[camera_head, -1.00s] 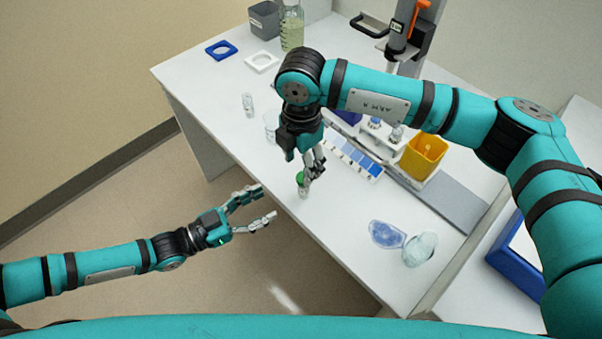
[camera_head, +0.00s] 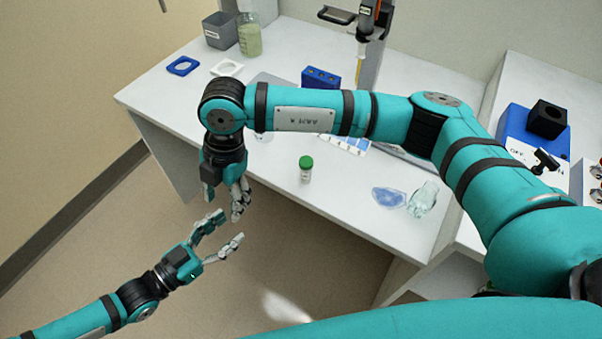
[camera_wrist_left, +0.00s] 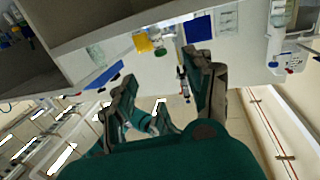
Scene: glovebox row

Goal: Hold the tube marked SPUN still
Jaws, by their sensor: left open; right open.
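A small tube with a green cap and a pale label (camera_head: 306,168) stands upright on the white bench; I cannot read its marking. My right gripper (camera_head: 240,209) is open and empty, pointing down left of the tube, apart from it, off the bench's front edge. My left gripper (camera_head: 226,230) is open and empty just below the right one, over the floor, also apart from the tube. In the left wrist view the left fingers (camera_wrist_left: 163,88) are spread with nothing between them.
A crumpled blue film (camera_head: 389,197) and a clear crumpled piece (camera_head: 422,199) lie right of the tube. A blue block (camera_head: 321,77), a grey bin (camera_head: 220,31) and a bottle (camera_head: 249,36) stand farther back.

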